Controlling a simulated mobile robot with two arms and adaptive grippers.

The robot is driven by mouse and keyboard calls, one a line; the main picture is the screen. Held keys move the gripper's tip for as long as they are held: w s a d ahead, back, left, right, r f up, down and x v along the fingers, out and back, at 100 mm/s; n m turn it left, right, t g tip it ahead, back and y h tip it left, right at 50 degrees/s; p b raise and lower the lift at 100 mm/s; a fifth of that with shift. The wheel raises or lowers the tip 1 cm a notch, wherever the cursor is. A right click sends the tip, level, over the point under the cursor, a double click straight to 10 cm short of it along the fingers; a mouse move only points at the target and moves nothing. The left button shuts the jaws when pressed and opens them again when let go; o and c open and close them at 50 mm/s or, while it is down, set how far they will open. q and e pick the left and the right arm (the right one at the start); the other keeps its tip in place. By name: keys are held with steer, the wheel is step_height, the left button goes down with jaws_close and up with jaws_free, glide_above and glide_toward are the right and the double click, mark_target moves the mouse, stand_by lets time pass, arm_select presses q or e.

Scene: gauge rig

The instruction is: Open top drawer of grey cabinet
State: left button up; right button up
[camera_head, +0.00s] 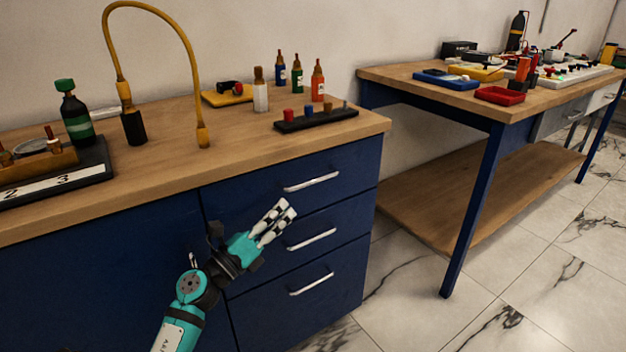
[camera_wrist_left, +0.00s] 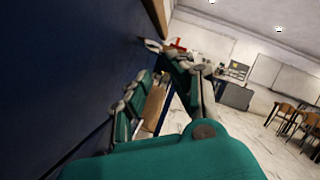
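A blue cabinet (camera_head: 110,270) with a wooden top stands in front of me; its front looks blue, not grey. Its right part has three stacked drawers, all shut. The top drawer (camera_head: 345,160) has a silver bar handle (camera_head: 311,183). The middle handle (camera_head: 312,239) and the bottom handle (camera_head: 311,284) are below it. My left gripper (camera_head: 283,214) is in front of the drawers, just below and left of the top handle, apart from it. Its fingers also show in the left wrist view (camera_wrist_left: 160,72), spread with a gap and nothing between them. My right gripper is not in view.
The cabinet top (camera_head: 225,150) holds several bottles, a yellow hose (camera_head: 190,50) and a black rack (camera_head: 316,117). A wooden table (camera_head: 500,105) with blue legs and a lower shelf (camera_head: 480,190) stands at the right. Marble floor (camera_head: 410,290) is clear between them.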

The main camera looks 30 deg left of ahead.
mark_target(313, 182)
arm_select(q)
steer(key=x, duration=1.1)
steer(key=shift+r+p, duration=0.1)
steer(key=shift+p, duration=0.3)
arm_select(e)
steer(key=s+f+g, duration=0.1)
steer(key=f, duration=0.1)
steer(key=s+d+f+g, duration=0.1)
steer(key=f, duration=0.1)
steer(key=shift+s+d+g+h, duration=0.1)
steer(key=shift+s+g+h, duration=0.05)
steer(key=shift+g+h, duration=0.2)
arm_select(q)
jaws_close()
